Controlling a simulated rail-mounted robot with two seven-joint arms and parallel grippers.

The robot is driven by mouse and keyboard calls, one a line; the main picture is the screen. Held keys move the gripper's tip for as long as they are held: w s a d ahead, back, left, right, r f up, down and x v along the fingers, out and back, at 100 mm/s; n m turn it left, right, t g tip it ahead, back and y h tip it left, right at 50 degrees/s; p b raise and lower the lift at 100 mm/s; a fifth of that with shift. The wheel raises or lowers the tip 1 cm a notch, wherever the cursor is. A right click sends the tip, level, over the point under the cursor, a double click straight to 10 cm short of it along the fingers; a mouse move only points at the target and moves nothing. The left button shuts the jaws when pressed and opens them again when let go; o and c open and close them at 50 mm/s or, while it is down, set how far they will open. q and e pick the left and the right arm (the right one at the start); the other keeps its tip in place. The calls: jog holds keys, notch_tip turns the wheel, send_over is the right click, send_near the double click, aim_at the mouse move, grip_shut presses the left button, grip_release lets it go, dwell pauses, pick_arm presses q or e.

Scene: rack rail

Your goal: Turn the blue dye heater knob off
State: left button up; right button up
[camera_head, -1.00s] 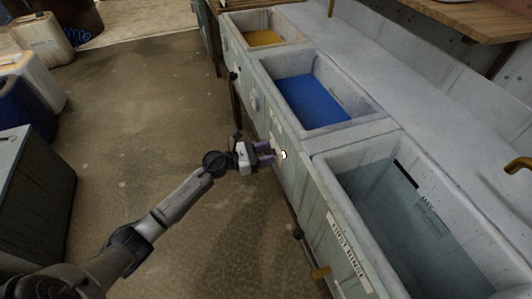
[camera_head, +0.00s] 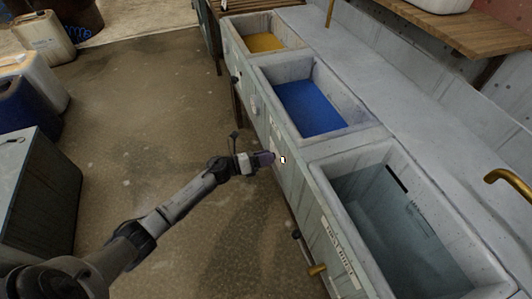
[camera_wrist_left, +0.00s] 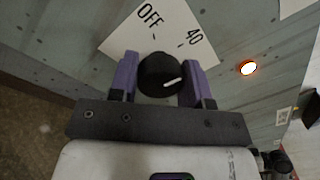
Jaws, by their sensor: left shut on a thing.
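The black heater knob (camera_wrist_left: 158,75) sits between the purple fingers of my left gripper (camera_wrist_left: 160,80) in the left wrist view. The fingers are shut on it from both sides. Its white pointer line points right and slightly up. A white label (camera_wrist_left: 165,30) behind it reads OFF at upper left and 40 at upper right. In the head view my left gripper (camera_head: 268,158) is against the front panel below the near end of the blue dye basin (camera_head: 312,108). The knob is hidden there. My right gripper is not in view.
A small indicator light (camera_wrist_left: 248,68) glows beside the label; it also shows in the head view (camera_head: 283,160). A yellow dye basin (camera_head: 262,42) lies farther back and the first rinse basin (camera_head: 335,170) nearer. The floor (camera_head: 150,120) left of the counter is open.

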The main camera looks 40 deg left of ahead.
pick_arm(q)
jog(key=n+p, duration=0.2)
jog(key=n, duration=0.1)
jog(key=n+p, duration=0.2)
jog(key=n, duration=0.1)
jog(key=shift+r+n+t+y, duration=0.15)
jog(key=shift+n+t+y, duration=0.15)
jog(key=shift+n, duration=0.1)
jog(key=n+p, duration=0.2)
jog(key=n, duration=0.2)
jog(key=shift+p, duration=0.3)
jog(key=shift+f+n+p, duration=0.2)
jog(key=shift+n+p, duration=0.3)
jog(key=shift+n, duration=0.8)
jog(key=o, duration=0.9)
jog(key=shift+y, duration=0.3)
jog(key=shift+s, duration=0.1)
